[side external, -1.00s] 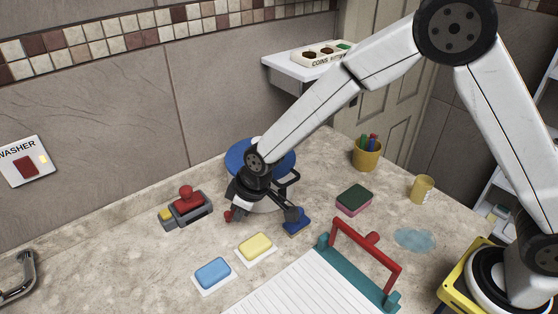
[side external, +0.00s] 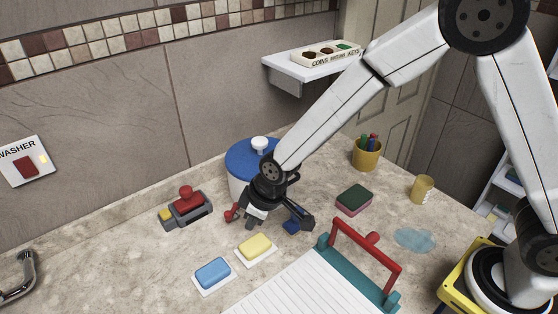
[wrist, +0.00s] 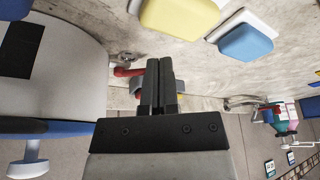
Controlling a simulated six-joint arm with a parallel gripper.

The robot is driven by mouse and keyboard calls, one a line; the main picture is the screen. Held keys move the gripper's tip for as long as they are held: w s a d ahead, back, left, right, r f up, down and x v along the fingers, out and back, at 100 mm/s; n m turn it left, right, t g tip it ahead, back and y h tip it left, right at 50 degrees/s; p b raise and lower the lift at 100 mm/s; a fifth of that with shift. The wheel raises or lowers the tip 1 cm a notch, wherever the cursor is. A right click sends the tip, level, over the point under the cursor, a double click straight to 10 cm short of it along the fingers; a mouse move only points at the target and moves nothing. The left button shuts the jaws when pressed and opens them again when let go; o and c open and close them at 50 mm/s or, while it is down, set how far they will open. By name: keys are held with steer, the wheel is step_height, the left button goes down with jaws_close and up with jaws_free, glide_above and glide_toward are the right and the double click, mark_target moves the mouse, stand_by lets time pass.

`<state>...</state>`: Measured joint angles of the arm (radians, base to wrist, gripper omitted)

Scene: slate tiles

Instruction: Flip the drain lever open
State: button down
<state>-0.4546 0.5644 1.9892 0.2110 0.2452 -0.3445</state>
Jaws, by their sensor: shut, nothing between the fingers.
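A white pot with a blue lid (side external: 247,158) stands on the counter behind my gripper; its side fills the left of the wrist view (wrist: 65,75). A small red lever (side external: 230,214) shows low beside the pot, just left of my gripper. It also shows in the wrist view (wrist: 127,71), left of the fingertips, partly hidden by them. I take it for the drain lever; its exact position is unclear. My gripper (side external: 252,224) points down, its fingers closed together and empty in the wrist view (wrist: 160,62). I cannot tell whether they touch the lever.
A grey device with a red knob (side external: 187,203) stands left. Yellow (side external: 256,246) and blue (side external: 213,273) blocks lie in front. A rack with a red handle (side external: 365,255) and a sponge (side external: 354,198) are right.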

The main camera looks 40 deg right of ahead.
steer(key=a+v, duration=0.2)
steer(key=v, duration=0.8)
steer(key=shift+s+d, duration=0.35)
steer(key=shift+s, duration=0.05)
steer(key=s+d+f+m+h, duration=0.1)
steer(key=s+d, duration=0.4)
steer(key=d, duration=0.5)
steer(key=s+d+f+m+h, duration=0.1)
steer(key=s+d+m, duration=0.4)
steer(key=d, duration=0.5)
steer(key=shift+d+f+m+g, duration=0.4)
steer(key=shift+f+m, duration=0.1)
steer(key=shift+f, duration=0.4)
